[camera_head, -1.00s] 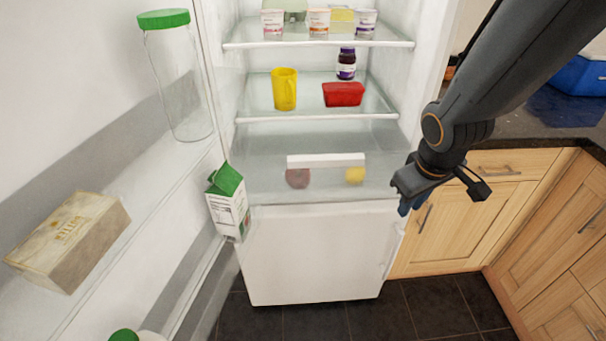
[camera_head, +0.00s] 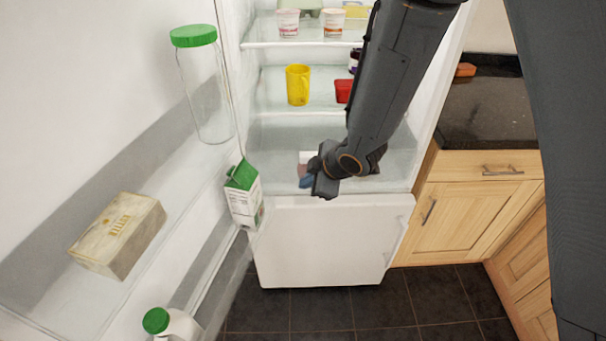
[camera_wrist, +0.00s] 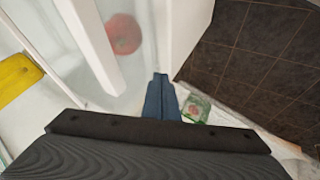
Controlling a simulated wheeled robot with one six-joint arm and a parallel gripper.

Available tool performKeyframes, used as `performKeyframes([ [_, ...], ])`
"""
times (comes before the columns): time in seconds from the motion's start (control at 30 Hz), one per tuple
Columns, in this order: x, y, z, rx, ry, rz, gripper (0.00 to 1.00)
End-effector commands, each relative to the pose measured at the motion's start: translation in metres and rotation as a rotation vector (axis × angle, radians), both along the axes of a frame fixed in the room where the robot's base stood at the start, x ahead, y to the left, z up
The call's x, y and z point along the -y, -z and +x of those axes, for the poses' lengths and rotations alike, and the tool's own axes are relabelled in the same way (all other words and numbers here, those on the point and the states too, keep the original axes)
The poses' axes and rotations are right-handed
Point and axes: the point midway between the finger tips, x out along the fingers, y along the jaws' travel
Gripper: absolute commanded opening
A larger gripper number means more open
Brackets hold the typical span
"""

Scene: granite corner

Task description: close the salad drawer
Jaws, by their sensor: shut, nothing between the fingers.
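The salad drawer is a clear bin low in the fridge, with a white handle bar (camera_head: 306,156) on its front. In the head view my arm hides most of it. In the wrist view the white handle bar (camera_wrist: 90,42) runs at a slant, with a round red item (camera_wrist: 124,33) beside it behind the clear plastic. My gripper (camera_head: 306,182) is in front of the drawer, low by the handle. Its blue fingers (camera_wrist: 160,80) are shut and empty, to the right of the bar in the wrist view. I cannot tell whether they touch the drawer.
The fridge door is open at left, holding a green-topped carton (camera_head: 244,197), a butter block (camera_head: 118,236), a glass jar (camera_head: 203,90) and a green-capped bottle (camera_head: 172,324). A yellow mug (camera_head: 298,85) stands on the shelf above. Wooden cabinets (camera_head: 468,215) are at right; the floor (camera_head: 330,310) is clear.

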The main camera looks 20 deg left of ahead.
Motion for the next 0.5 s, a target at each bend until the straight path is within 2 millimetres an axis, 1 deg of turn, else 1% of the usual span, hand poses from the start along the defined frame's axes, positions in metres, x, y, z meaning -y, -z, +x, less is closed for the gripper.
performKeyframes([
  [0.03,-0.004,0.007,0.002,-0.003,-0.001,-0.002,0.0],
  [0.23,-0.018,0.029,0.011,-0.002,-0.001,-0.001,0.0],
  [0.3,-0.021,0.026,0.024,0.001,0.002,0.001,0.0],
  [0.5,-0.027,0.027,0.044,0.001,0.0,0.0,0.0],
])
